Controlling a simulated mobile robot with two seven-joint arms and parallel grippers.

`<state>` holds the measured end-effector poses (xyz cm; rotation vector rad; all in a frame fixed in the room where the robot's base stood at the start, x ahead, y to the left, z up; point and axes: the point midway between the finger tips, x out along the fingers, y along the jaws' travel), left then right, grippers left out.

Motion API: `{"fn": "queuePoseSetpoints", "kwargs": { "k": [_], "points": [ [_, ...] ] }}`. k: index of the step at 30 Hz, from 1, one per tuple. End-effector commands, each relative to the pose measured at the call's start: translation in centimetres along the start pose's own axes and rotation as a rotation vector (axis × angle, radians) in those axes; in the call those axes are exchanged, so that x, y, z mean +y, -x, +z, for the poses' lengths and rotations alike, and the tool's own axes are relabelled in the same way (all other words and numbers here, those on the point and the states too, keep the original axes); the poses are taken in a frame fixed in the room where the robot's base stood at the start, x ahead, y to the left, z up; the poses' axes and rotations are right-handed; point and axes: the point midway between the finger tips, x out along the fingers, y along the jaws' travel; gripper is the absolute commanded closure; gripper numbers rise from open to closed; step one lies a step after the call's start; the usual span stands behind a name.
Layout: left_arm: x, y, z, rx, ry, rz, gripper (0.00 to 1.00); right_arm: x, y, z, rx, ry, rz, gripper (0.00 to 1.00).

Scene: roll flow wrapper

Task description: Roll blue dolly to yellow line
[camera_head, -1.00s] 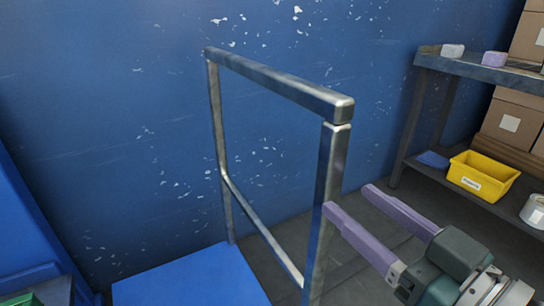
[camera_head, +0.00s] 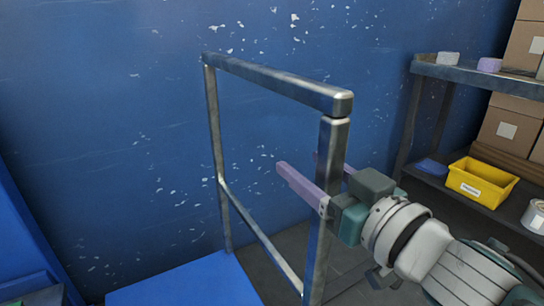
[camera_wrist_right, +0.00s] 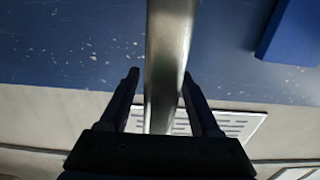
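The blue dolly (camera_head: 190,283) stands at the lower middle of the head view, with only part of its flat blue deck showing. Its grey metal push handle (camera_head: 275,83) rises from the deck as an upright frame. My right gripper (camera_head: 298,160) is open at the handle's near upright post, one finger on each side of it. In the right wrist view the post (camera_wrist_right: 168,60) runs between the two spread fingers, with a gap at the left finger. I cannot tell whether the right finger touches it. My left gripper and the yellow line are not in view.
A blue wall with chipped paint (camera_head: 110,130) stands behind the dolly. A grey shelf (camera_head: 480,75) at the right holds boxes, a yellow bin (camera_head: 482,181) and a tape roll (camera_head: 535,217). Another blue object (camera_head: 22,240) stands at the left edge.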

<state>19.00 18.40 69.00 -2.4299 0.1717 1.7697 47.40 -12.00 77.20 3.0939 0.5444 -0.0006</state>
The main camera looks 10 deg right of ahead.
Motion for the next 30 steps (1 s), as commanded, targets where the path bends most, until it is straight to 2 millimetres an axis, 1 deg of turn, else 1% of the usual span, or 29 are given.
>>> {"fn": "queuePoseSetpoints", "kwargs": {
  "k": [1,2,16,30],
  "points": [
    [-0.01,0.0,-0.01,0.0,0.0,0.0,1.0,0.0,0.01,0.0,0.0,0.0,0.0,0.43],
    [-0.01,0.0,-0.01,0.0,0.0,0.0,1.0,0.0,0.02,0.0,0.0,0.0,0.0,0.46],
    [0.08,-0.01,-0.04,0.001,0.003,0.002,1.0,0.01,0.04,0.01,0.0,0.0,0.0,0.99],
    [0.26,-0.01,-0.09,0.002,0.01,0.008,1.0,0.01,0.04,0.01,0.0,0.0,0.0,1.0]
  ]
}}
